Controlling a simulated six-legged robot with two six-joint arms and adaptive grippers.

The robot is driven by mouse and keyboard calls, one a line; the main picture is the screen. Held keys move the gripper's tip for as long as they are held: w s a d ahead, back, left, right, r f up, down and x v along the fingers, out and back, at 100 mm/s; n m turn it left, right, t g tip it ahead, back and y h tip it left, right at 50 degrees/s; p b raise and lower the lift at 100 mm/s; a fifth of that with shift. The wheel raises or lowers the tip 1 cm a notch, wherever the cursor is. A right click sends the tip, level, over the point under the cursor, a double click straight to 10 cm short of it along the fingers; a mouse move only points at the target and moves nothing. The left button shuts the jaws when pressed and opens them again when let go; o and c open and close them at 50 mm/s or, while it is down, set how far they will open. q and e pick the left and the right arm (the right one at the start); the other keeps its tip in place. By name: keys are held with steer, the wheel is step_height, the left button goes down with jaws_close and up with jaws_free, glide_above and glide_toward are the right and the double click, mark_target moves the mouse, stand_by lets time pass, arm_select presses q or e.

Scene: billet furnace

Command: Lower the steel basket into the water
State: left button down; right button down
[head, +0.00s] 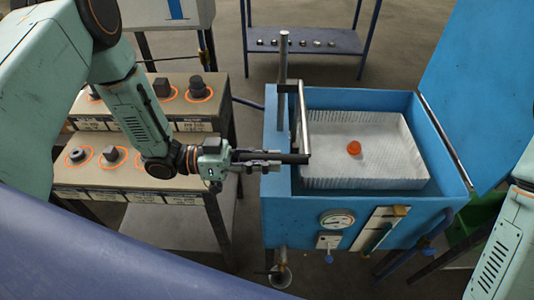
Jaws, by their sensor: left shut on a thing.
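The pale steel basket (400,172) sits inside the open blue tank (300,212), within its rim. An orange piece (354,148) lies in the basket. A metal bar (304,115) at the basket's left side runs from an upright post (284,65) to a black grip (296,158). My left gripper (262,160) is shut on the black grip, at the tank's left edge. The water surface cannot be made out clearly around the basket. My right gripper is out of view; only part of my right arm shows at the right edge.
The tank's blue lid (482,85) stands open at the right. A gauge (337,219) and fittings are on the tank's front. A stepped stand (125,178) with several dark parts on orange rings is at left. A low blue shelf (310,41) with small parts stands behind.

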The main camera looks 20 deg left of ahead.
arm_select(q)
step_height(320, 180, down, 16)
steer(key=b, duration=1)
steer(key=c, duration=1.3)
jaws_free()
steer(key=shift+a, duration=0.1)
steer(key=shift+o, duration=0.5)
steer(key=shift+r, duration=0.1)
steer(key=v, duration=1.2)
steer(key=shift+r, duration=0.1)
